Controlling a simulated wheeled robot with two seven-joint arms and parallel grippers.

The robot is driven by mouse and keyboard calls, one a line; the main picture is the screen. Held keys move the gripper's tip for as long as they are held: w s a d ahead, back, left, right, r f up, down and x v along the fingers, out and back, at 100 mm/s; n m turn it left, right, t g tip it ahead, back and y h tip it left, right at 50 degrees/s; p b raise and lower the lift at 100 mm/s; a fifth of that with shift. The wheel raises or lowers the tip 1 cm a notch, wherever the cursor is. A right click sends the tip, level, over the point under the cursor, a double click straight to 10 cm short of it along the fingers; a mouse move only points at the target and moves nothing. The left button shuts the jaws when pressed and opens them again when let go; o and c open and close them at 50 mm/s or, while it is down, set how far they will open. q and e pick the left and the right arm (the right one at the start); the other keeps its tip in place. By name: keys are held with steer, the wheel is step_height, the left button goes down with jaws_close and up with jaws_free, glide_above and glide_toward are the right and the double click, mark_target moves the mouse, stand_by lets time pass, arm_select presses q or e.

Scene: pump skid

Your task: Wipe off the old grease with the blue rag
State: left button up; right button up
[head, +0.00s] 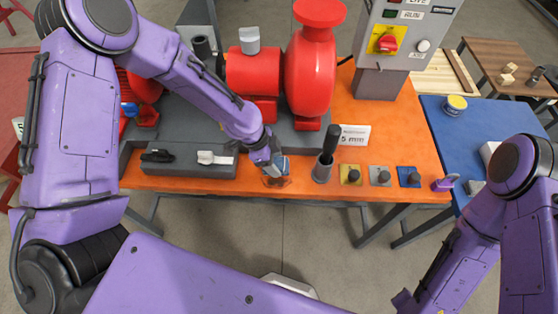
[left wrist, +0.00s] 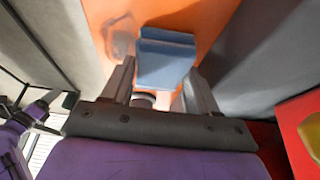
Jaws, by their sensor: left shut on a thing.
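My left gripper (head: 268,160) reaches down to the front part of the orange bench and is shut on the blue rag (left wrist: 165,58). The rag is a folded, block-like blue piece held between both fingers in the left wrist view; in the head view only a small part of it shows beside the fingertips. The old grease (head: 277,182) is a glossy brownish smear on the orange top, right by the rag. It also shows as a pale shiny patch (left wrist: 121,38) left of the rag in the left wrist view. I cannot tell whether the rag touches it. My right gripper's fingers are not visible.
A grey holder with a dark-handled tool (head: 325,165) stands just right of the gripper. A grey tray (head: 188,170) with two handled items lies to its left. Behind are the red pump (head: 310,75) and a "5 mm" card (head: 354,136). Several knobbed plates (head: 380,176) line the right front.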

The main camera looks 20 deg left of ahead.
arm_select(q)
steer(key=shift+s, duration=0.6)
steer(key=shift+s+d+f, duration=0.1)
steer(key=shift+s+d, duration=0.15)
steer(key=shift+s, duration=0.4)
steer(key=shift+s+d, duration=0.2)
steer(key=shift+s, duration=0.4)
steer(key=shift+s+d+p, duration=0.25)
steer(key=shift+s+p, duration=0.1)
steer(key=shift+s, duration=0.45)
steer(key=shift+s+d+p, duration=0.2)
steer(key=shift+s+p, duration=0.1)
steer(key=shift+s, duration=0.5)
steer(key=shift+s+a, duration=0.2)
steer(key=shift+a, duration=0.55)
steer(key=shift+w+a, duration=0.2)
steer(key=shift+w, duration=0.25)
steer(key=shift+w+a, duration=0.2)
steer(key=shift+w, duration=0.4)
steer(key=shift+w+a, duration=0.15)
steer(key=shift+w, duration=0.45)
steer(key=shift+w+a, duration=0.25)
steer(key=shift+w, duration=0.65)
steer(key=shift+w+a, duration=0.25)
steer(key=shift+w, duration=0.65)
